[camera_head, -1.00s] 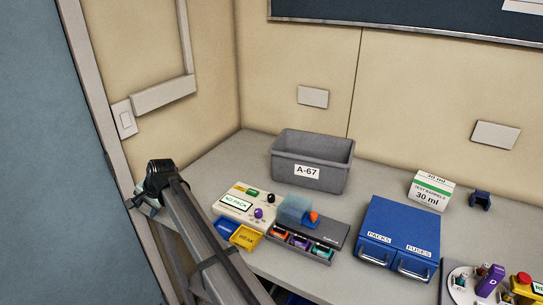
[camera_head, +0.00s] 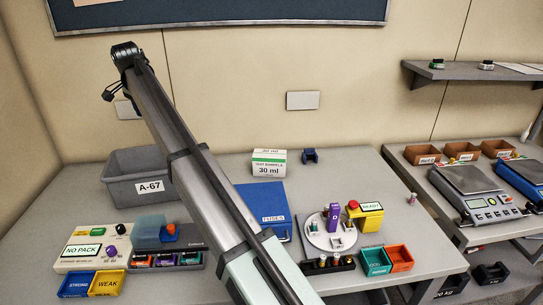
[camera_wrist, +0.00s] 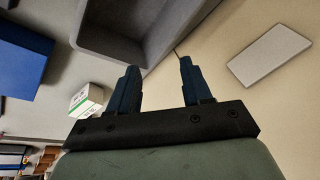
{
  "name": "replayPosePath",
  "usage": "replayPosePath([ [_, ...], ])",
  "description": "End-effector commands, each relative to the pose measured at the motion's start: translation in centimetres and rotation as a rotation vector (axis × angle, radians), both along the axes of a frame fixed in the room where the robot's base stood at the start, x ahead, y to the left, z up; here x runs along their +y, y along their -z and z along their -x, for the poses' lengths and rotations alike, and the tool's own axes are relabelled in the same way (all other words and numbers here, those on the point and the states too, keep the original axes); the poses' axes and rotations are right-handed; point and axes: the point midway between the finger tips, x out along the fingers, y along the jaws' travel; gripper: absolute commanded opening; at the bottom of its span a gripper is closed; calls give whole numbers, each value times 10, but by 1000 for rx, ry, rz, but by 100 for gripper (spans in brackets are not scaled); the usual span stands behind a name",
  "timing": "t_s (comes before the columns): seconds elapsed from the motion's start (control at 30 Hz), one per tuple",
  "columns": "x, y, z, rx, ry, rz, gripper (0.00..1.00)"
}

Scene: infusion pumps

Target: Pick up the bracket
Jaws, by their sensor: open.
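A small dark blue U-shaped piece (camera_head: 310,156), which looks like the bracket, sits at the back of the bench in the head view, just right of the white 30 ml carton (camera_head: 269,163). I cannot make it out in the wrist view. My gripper (camera_wrist: 157,70) shows two dark blue fingers spread apart with nothing between them. In the head view my arm reaches up and left, its end high in front of the wall, far left of the bracket.
A grey A-67 bin (camera_head: 125,185) stands left, partly behind my arm. My arm also partly covers a blue drawer unit (camera_head: 270,205). A round white tray (camera_head: 318,238) and yellow READY box (camera_head: 368,217) stand right. Bench right of the bracket is clear.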

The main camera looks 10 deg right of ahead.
Motion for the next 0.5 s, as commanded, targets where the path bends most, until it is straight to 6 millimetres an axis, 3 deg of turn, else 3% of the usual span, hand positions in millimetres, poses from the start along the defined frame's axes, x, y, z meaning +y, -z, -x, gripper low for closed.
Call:
replayPosePath([
  [0.03, -28, 1, -17, 11, 47, 2, 49],
  [0.2, -113, 14, -59, 54, 187, 2, 49],
  [0.5, -267, 51, -112, 141, 425, -23, 49],
])
